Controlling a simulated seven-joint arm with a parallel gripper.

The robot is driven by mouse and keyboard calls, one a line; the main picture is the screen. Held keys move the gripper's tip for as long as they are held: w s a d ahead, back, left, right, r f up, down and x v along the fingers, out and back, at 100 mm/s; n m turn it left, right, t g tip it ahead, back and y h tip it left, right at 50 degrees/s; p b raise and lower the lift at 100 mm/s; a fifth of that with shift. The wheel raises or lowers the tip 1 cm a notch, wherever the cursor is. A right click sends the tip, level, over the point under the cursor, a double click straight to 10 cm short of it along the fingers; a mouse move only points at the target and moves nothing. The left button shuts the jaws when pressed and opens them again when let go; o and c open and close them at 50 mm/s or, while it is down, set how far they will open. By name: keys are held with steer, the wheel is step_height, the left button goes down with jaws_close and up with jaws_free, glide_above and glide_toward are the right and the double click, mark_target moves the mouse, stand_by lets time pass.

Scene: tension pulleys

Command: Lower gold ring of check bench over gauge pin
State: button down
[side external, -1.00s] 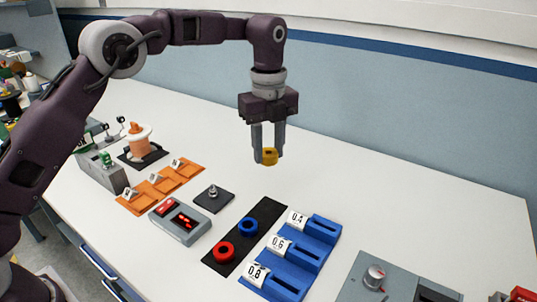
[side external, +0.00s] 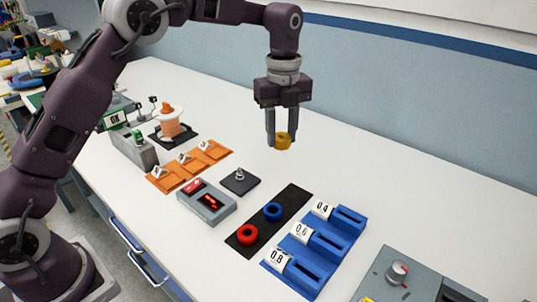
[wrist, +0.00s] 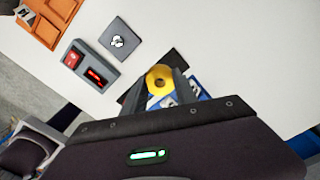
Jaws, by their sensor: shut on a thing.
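The gold ring (side external: 283,141) is held between the fingertips of my gripper (side external: 284,140), well above the table. The wrist view shows the gold ring (wrist: 160,78) between the two fingers too. The gauge pin (side external: 239,174) is a short metal pin standing on a dark square plate (side external: 247,186). It is below and to the left of the ring in the side view, and apart from it. The wrist view shows the pin (wrist: 118,41) at the upper left of the ring. A red ring (side external: 247,235) and a blue ring (side external: 273,212) lie on a black strip (side external: 292,198).
A grey box with a red display (side external: 207,202) stands near the pin plate. Blue slotted blocks marked 0.4, 0.6 and 0.8 (side external: 322,241) are at the right. Orange trays (side external: 188,166) and a spool (side external: 170,124) are at the left. The table's back is clear.

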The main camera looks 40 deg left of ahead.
steer(key=s+a+f, duration=0.1)
steer(key=a, duration=0.2)
steer(key=s+a, duration=0.2)
steer(key=a, duration=0.1)
steer(key=s+a+f, duration=0.1)
steer(key=a, duration=0.2)
steer(key=shift+s+a+f, duration=0.15)
steer(key=shift+a+f, duration=0.15)
steer(key=shift+f, duration=0.05)
steer(key=shift+s+a+f, duration=0.1)
steer(key=shift+a+f, duration=0.05)
steer(key=shift+f, duration=2.3)
steer(key=shift+f, duration=1.65)
steer(key=c, duration=0.9)
jaws_free()
steer(key=shift+o, duration=0.5)
steer(key=shift+o, duration=1.1)
